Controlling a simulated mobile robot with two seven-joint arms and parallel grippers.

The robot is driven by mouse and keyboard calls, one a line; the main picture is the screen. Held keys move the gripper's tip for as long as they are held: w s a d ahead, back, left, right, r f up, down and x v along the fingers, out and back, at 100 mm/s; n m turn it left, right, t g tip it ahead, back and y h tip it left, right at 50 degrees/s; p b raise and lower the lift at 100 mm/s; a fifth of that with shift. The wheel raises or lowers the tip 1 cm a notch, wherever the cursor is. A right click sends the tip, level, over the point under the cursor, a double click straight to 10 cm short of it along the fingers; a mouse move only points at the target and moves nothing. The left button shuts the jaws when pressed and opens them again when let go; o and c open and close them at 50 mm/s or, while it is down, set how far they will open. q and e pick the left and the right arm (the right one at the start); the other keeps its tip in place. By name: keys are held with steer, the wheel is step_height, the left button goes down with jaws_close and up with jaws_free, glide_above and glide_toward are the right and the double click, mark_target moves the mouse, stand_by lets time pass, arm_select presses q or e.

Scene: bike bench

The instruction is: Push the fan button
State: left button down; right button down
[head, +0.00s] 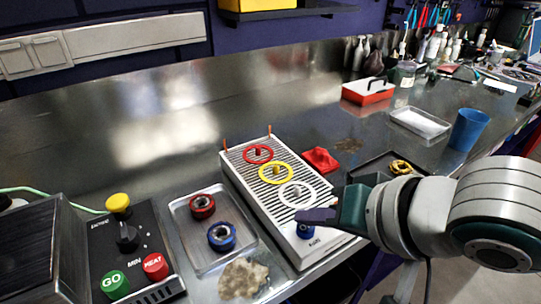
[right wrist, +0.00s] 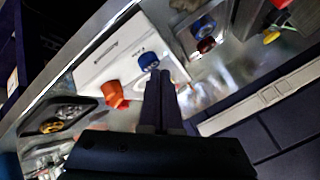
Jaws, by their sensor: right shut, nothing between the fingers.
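A blue button (head: 305,231) stands on the plain front end of a white slatted unit (head: 285,240); small lettering beside it is hard to read. It also shows in the right wrist view (right wrist: 149,61), just beyond the fingertips. My right gripper (head: 308,215) comes in from the right with its fingers shut and empty. The fingertips are over the button and cover its upper part in the head view. I cannot tell whether they touch it. My left gripper is not in view.
Red, yellow and white rings (head: 297,195) sit on the unit's slats. A metal tray (head: 183,232) with red and blue spools lies left, beside a control box (head: 155,240) with GO and HEAT buttons. A red object (head: 320,160) and dark tray (head: 372,170) lie right.

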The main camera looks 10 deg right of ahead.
stand_by(0.4)
steer(key=shift+f, duration=0.45)
steer(key=shift+r+p, duration=0.45)
steer(key=shift+p, duration=0.2)
step_height(320, 180, up, 6)
steer(key=p, duration=0.7)
